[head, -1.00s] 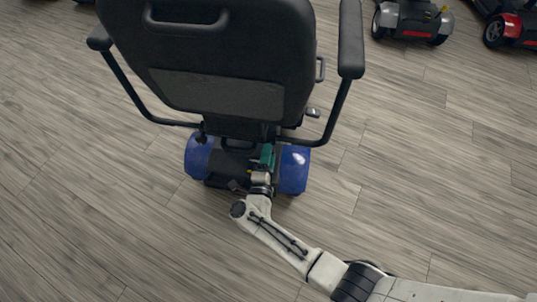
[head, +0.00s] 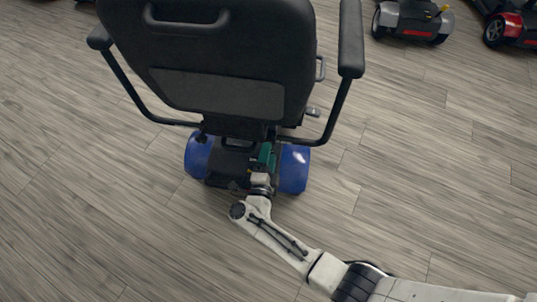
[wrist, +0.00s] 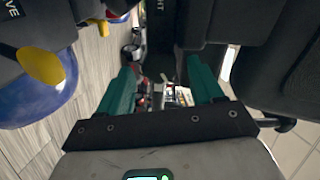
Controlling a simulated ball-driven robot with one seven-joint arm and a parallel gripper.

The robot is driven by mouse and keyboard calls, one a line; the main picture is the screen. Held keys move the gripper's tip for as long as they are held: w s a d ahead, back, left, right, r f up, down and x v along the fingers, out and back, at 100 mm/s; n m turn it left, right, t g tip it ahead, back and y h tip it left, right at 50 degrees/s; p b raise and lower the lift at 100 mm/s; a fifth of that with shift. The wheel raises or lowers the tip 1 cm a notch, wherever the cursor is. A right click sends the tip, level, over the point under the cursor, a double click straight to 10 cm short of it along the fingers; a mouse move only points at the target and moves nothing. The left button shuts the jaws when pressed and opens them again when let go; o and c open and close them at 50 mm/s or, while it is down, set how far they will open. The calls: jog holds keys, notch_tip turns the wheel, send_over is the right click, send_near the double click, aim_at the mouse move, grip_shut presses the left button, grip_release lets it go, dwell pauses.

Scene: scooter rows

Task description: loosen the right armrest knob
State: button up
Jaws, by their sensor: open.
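The scooter's black seat (head: 218,97) is seen from behind in the head view. Its right armrest (head: 350,40) has a tube (head: 338,112) running down and in under the seat back. My gripper (head: 266,154) is open at the rear of the scooter, just below the seat and near that tube's inner end. In the wrist view the two green fingers of my gripper (wrist: 160,86) stand apart with nothing held between them. A small dark knob-like part (wrist: 285,125) shows at the right there; I cannot tell whether it is the armrest knob. In the head view the knob is not clearly made out.
Blue rear fenders (head: 294,168) flank my gripper. A yellow lever (wrist: 41,67) shows beside a blue fender (wrist: 40,95) in the wrist view. Other scooters, one grey (head: 412,20) and one red (head: 512,28), stand at the top right. The wooden floor on both sides is clear.

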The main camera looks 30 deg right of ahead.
jog(key=p+v, duration=0.1)
jog(key=v, duration=0.9)
jog(key=shift+a, duration=0.15)
jog(key=shift+s, duration=0.1)
jog(key=w+a+r+n+t+y, duration=0.1)
jog(key=w+a+r+n+y, duration=0.25)
jog(key=n+y, duration=0.45)
jog(key=w+a+r+n+t+y, duration=0.1)
jog(key=w+a+r+n+y, duration=0.1)
jog(key=a+r+n+y, duration=0.4)
jog(key=s+d+n+g+h, duration=0.3)
jog(key=s+d+n+g, duration=0.5)
jog(key=s+d+g, duration=1.2)
jog(key=s+d+r+t+p, duration=0.2)
jog(key=s+r+p, duration=0.1)
jog(key=r+p, duration=0.7)
jog(key=s+d+r+t+p, duration=0.1)
jog(key=s+r+t+p, duration=0.1)
jog(key=r+p, duration=0.8)
jog(key=shift+s+d+t, duration=0.3)
jog(key=shift+s+d, duration=0.05)
jog(key=shift+s, duration=0.4)
